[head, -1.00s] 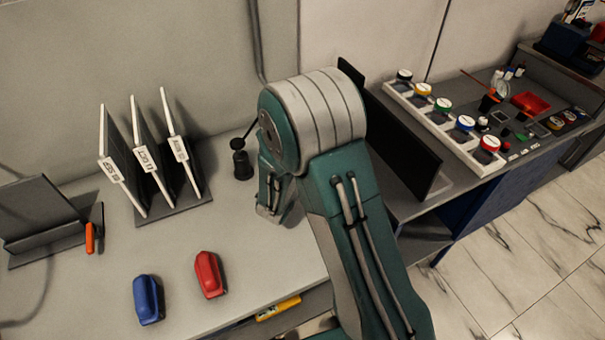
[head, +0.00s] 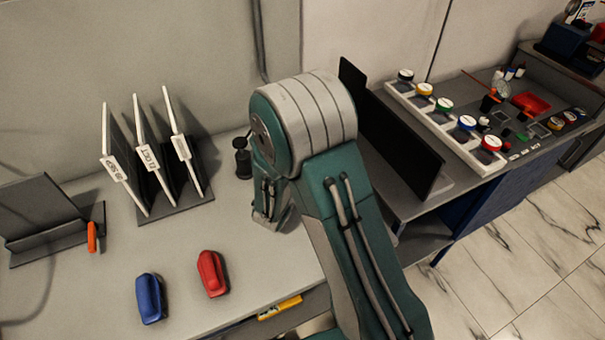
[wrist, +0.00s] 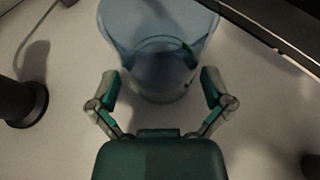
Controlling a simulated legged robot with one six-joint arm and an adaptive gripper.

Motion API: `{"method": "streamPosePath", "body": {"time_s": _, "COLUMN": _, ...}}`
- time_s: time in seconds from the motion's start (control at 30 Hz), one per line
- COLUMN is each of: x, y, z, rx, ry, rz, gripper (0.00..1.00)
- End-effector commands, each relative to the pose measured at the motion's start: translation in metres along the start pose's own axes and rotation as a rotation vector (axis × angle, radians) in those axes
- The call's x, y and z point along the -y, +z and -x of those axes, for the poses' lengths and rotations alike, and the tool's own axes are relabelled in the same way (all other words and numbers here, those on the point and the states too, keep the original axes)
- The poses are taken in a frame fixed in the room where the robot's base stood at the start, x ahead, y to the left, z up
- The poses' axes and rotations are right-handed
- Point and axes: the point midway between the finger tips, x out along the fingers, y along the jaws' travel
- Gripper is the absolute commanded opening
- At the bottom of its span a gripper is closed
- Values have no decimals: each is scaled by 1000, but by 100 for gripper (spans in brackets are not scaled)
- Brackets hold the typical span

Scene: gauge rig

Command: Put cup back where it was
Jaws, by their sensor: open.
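A clear bluish cup (wrist: 158,45) stands on the grey bench top at the top middle of the wrist view. My gripper (wrist: 161,82) is open, with one finger to the left and one to the right of the cup's lower part in the picture. I cannot tell whether the fingers touch the cup. In the head view my arm hides both the gripper and the cup.
A black round-based object (wrist: 22,100) stands left of my gripper in the wrist view. A dark panel (head: 395,130) stands right of my arm. A blue block (head: 150,298), a red block (head: 212,273) and a rack of panels (head: 175,212) are on the left bench.

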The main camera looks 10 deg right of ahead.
Motion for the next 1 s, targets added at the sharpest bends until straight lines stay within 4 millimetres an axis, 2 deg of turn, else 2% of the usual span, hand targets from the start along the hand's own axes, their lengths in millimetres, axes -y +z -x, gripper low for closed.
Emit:
{"method": "streamPosePath", "body": {"time_s": 0.2, "x": -1, "y": 1, "z": 48, "rx": 2, "ry": 6, "rz": 0, "gripper": 100}}
{"method": "streamPosePath", "body": {"time_s": 0.4, "x": 0, "y": 1, "z": 85, "rx": 0, "ry": 4, "rz": 0, "gripper": 100}}
{"method": "streamPosePath", "body": {"time_s": 0.53, "x": 0, "y": 1, "z": 99, "rx": 1, "ry": 3, "rz": 0, "gripper": 100}}
{"method": "streamPosePath", "body": {"time_s": 0.67, "x": 2, "y": 3, "z": 105, "rx": 1, "ry": -9, "rz": -15, "gripper": 100}}
{"method": "streamPosePath", "body": {"time_s": 0.77, "x": 15, "y": 17, "z": 106, "rx": -3, "ry": -62, "rz": -93, "gripper": 100}}
{"method": "streamPosePath", "body": {"time_s": 1.0, "x": 76, "y": 62, "z": 118, "rx": -36, "ry": -297, "rz": -474, "gripper": 100}}
